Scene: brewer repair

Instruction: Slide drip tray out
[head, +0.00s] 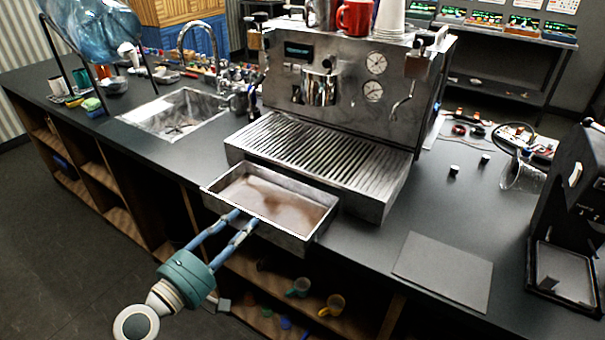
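The drip tray (318,224) is a shallow metal box with brown residue on its floor. It sticks out at the front left of the espresso machine (335,85), below the slatted grille, and reaches past the counter's front edge. My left gripper (246,217) is at the tray's front wall, its two blue fingers side by side with a gap between them, tips at the rim. The contact between the fingers is hidden, so I cannot tell whether they clamp the tray. My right gripper is not in view.
A sink (185,112) lies left of the machine. A flat dark grey plate (443,270) lies on the counter at the right. A black device (570,215) and a tipped clear glass (522,172) are further right. Open shelves with mugs (333,305) are below.

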